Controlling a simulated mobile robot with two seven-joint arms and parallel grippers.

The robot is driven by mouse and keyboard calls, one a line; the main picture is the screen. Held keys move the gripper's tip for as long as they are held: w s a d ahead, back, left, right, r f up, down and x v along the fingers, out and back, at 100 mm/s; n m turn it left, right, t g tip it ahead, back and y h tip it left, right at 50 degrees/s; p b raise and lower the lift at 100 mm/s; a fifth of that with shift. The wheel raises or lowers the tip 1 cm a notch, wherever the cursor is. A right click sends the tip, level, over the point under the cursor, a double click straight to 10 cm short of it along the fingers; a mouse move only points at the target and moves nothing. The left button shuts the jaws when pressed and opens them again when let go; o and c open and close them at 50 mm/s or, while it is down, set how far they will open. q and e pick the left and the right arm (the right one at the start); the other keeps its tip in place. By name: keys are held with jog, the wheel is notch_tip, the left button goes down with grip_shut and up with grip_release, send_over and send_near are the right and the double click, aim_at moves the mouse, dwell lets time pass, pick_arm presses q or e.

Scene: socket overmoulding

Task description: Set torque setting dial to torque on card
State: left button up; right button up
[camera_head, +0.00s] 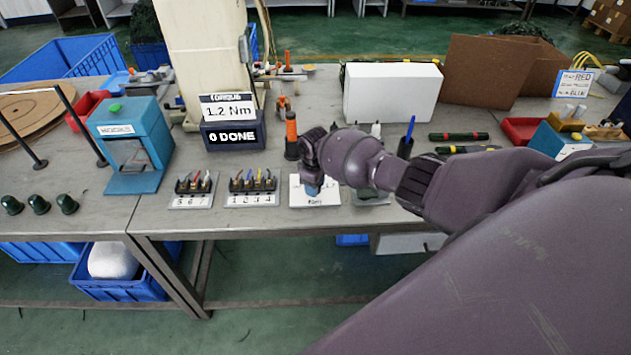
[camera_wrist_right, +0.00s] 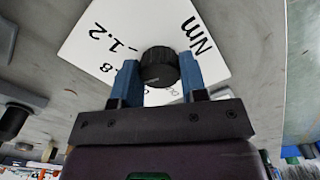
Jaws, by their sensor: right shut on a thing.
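The torque card (camera_head: 228,108) reads 1.2 Nm and stands on a dark display (camera_head: 230,136) reading 0 DONE. The white dial plate (camera_head: 328,200) lies near the table's front edge, partly under my right gripper (camera_head: 312,187). In the right wrist view the black ribbed torque dial (camera_wrist_right: 158,67) sits on the white plate (camera_wrist_right: 135,25), marked Nm, 1.2 and .8; other marks are partly covered. The blue fingers of my right gripper (camera_wrist_right: 158,63) are shut on the dial, one each side. Its pointer cannot be made out. My left gripper is out of view.
Two racks with coloured pieces, one (camera_head: 252,187) close left of the plate and one (camera_head: 192,190) further left, stand along the front edge. A black and orange tool (camera_head: 291,138) stands behind. A blue press (camera_head: 130,145) stands left, a white box (camera_head: 392,92) behind.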

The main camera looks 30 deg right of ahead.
jog(key=m+p, duration=0.1)
jog(key=m, duration=0.2)
jog(key=shift+r, duration=0.1)
jog(key=m+p, duration=0.2)
jog(key=m, duration=0.1)
jog(key=m+p, duration=0.1)
jog(key=m, duration=0.2)
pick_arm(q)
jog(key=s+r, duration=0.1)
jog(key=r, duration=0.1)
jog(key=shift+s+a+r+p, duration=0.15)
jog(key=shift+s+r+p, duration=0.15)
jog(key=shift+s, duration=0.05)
pick_arm(e)
jog(key=shift+m, duration=0.5)
jog(key=o, duration=0.9)
jog(key=shift+r, duration=5.3)
